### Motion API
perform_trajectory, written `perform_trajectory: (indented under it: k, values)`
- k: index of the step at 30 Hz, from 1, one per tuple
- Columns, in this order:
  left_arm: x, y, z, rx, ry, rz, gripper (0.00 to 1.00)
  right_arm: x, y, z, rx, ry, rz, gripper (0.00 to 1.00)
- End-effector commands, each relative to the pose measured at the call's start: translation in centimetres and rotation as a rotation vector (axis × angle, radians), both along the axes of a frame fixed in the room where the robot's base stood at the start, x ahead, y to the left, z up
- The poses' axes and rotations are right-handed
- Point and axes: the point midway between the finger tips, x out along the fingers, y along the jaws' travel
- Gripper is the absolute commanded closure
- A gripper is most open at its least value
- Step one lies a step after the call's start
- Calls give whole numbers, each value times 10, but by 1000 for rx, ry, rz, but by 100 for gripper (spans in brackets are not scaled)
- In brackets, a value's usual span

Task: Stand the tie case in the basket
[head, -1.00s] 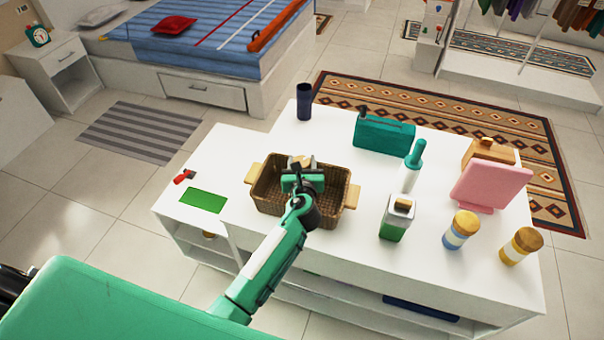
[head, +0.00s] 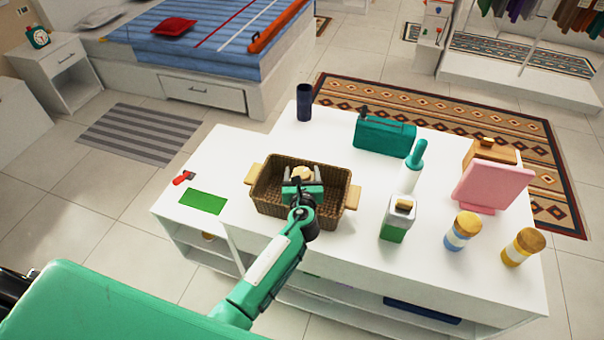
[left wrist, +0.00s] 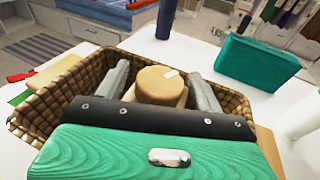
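The tie case, as I take it, is a tan cylinder with a rounded cap and a small white mark (left wrist: 163,84). It stands roughly upright inside the brown woven basket (head: 262,198); its top also shows in the head view (head: 302,173). The basket's rim surrounds it in the left wrist view (left wrist: 30,112). My left gripper (head: 303,174) is low in the basket, its fingers parted on either side of the case, with a thin gap visible at left. The gripper body hides the case's foot. My right gripper is not in view.
A dark blue cylinder (head: 304,102) stands behind the basket. A teal box (head: 384,137), a teal-topped bottle (head: 411,168) and a green-and-white container (head: 398,218) stand to its right. A red item (head: 183,178) and green mat (head: 203,201) lie left.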

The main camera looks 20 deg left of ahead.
Motion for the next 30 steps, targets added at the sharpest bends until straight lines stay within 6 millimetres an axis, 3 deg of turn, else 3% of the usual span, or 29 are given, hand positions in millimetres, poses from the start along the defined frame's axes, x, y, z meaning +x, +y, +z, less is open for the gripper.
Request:
perform_trajectory:
  k: [8, 24, 30]
  values:
    - [0, 0, 5, -1, 0, 0, 31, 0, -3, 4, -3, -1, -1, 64]
    - [-92, -31, 16, -2, 0, -1, 31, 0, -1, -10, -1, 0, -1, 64]
    - [-110, -36, 20, 0, 0, 1, 31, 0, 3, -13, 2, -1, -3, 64]
